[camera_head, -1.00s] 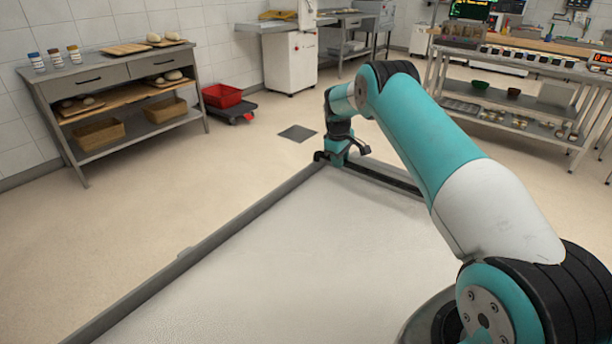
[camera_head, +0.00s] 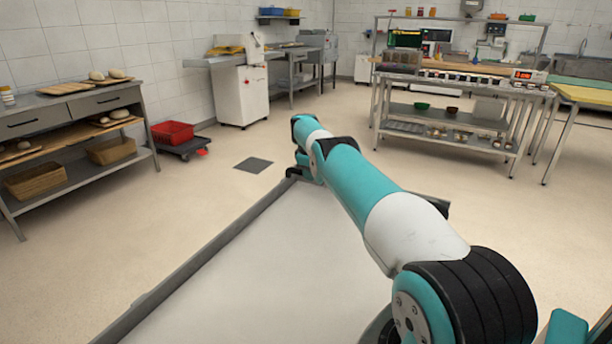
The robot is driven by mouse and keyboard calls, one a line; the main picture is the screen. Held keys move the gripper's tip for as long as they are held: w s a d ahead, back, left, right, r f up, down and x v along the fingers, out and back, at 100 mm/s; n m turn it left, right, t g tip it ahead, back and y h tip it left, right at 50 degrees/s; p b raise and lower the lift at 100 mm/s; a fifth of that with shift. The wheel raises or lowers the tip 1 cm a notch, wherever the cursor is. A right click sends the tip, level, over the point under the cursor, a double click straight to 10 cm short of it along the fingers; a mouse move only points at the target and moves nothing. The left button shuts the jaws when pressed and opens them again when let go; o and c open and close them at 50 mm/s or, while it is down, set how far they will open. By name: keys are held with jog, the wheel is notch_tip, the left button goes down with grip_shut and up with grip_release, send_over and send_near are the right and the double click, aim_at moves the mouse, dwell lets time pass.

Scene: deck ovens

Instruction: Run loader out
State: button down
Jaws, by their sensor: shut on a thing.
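The loader (camera_head: 265,265) is a long flat pale bed with raised grey side rails, running from the bottom of the picture away from me. Its left rail (camera_head: 200,258) is in plain view; my arm covers much of its right side. My gripper (camera_head: 297,173) is at the far end of the loader, a small dark shape mostly hidden behind my own wrist. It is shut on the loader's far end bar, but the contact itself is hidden. The bed is bare where I see it.
Left stands a steel table (camera_head: 75,125) with bread and baskets. A red crate (camera_head: 173,132) sits on a low dolly beyond it. A grey floor grate (camera_head: 254,164) lies past the loader. A steel rack table (camera_head: 455,110) stands at the back right. Floor between is clear.

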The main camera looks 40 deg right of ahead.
jog(key=shift+s+d, duration=0.1)
jog(key=shift+d, duration=0.15)
jog(key=c, duration=0.9)
grip_release()
jog(key=shift+c, duration=0.2)
jog(key=shift+a+r, duration=0.1)
jog(key=a+r+p, duration=0.2)
jog(key=a+r, duration=0.1)
jog(key=r, duration=1.4)
jog(key=shift+s+a+p, duration=0.15)
jog(key=shift+s+p, duration=0.25)
jog(key=shift+s, duration=0.05)
